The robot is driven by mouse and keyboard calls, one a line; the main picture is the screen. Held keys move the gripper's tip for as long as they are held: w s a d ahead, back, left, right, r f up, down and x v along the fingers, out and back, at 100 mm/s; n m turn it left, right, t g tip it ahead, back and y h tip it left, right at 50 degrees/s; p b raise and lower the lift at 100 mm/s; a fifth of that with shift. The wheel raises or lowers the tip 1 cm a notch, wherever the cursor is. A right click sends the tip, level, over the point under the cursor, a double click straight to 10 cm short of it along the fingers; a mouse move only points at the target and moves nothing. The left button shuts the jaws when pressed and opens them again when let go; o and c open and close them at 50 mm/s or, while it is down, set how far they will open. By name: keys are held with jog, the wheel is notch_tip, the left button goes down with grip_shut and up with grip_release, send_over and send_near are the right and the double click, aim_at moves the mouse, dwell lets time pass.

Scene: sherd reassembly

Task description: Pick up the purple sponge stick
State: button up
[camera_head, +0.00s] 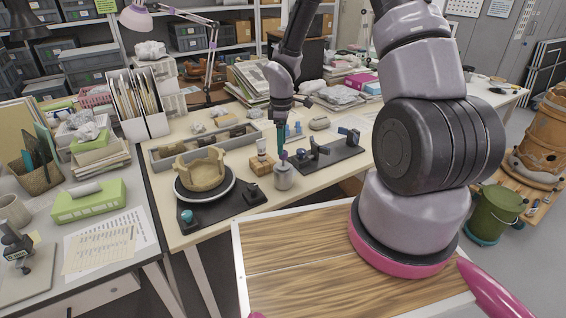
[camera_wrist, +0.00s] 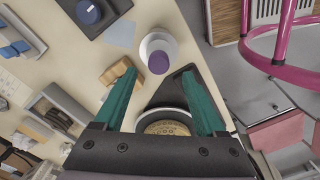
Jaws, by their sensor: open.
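The purple sponge stick (camera_wrist: 158,62) shows in the wrist view as a round purple end above a pale round jar (camera_wrist: 153,42). In the head view its purple tip (camera_head: 284,155) stands just over the grey jar (camera_head: 284,178) on the bench, and the rest of it is hidden. My gripper (camera_wrist: 160,76) is open, with its two teal fingers apart. The purple end lies near the middle of the gap, close to the fingertips in the picture; I cannot tell the height between them. In the head view my gripper (camera_head: 281,138) points down over the jar.
A ring-shaped clay vessel (camera_head: 200,171) sits on a round turntable left of the jar. A wooden block (camera_head: 262,164) stands close beside the jar. A dark board with clamps (camera_head: 332,155) lies to the right, and a grey sectioned tray (camera_head: 205,144) lies behind.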

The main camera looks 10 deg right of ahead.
aim_at(283, 158)
jog(key=f, duration=0.7)
jog(key=shift+d, duration=0.3)
jog(key=c, duration=1.1)
